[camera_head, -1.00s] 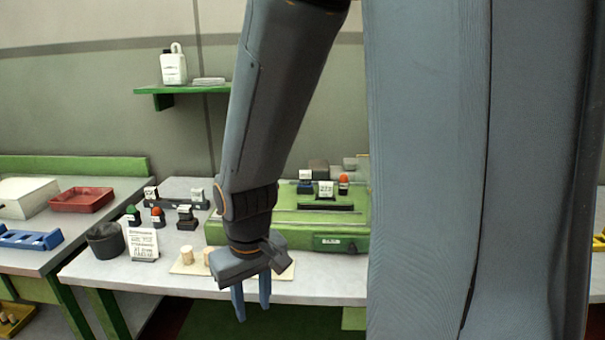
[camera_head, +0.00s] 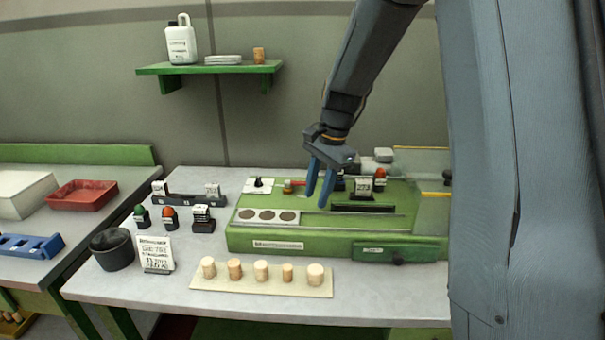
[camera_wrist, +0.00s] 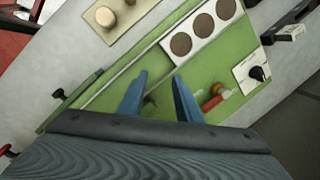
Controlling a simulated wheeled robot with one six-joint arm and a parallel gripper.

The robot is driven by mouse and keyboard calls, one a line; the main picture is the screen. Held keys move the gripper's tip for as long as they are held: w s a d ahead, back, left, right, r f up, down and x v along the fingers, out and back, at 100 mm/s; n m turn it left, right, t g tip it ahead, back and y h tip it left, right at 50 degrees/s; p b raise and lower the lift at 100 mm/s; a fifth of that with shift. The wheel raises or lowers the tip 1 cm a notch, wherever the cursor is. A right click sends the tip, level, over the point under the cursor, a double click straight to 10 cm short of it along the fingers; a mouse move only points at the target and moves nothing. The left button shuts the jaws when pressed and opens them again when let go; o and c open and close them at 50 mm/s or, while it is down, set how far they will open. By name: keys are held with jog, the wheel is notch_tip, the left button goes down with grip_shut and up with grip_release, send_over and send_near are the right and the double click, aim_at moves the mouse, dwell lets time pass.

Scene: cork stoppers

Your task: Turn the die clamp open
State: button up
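The green machine (camera_head: 300,238) lies on the grey table. On its top at the back left are a white plate with a black knob (camera_head: 258,183) and a small red-and-brass piece (camera_head: 290,186). I cannot tell which of these is the die clamp. My gripper (camera_head: 316,200) is open and empty over the machine, pointing down, just right of the red-and-brass piece. In the wrist view the gripper (camera_wrist: 160,76) has its fingers apart, with the red-and-brass piece (camera_wrist: 215,98) beside the right finger and the black knob (camera_wrist: 257,73) farther right.
A white strip with three brown discs (camera_head: 267,216) lies on the machine's front left. A board with several corks (camera_head: 262,283) lies in front. A display reading 273 (camera_head: 362,188) stands right of my gripper. A black pot (camera_head: 112,250) and a sign (camera_head: 155,254) stand left.

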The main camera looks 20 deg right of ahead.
aim_at(298, 182)
jog(key=w+d+r+m+y, duration=0.1)
jog(key=w+r+m, duration=0.1)
jog(key=w+m, duration=0.3)
jog(key=w+d+r+m+y, duration=0.1)
jog(key=w+r+m, duration=0.25)
jog(key=w, duration=0.45)
jog(key=shift+t, duration=0.3)
jog(key=shift+p+x, duration=1.35)
jog(key=shift+x, duration=2.85)
jog(key=shift+d, duration=0.15)
grip_shut()
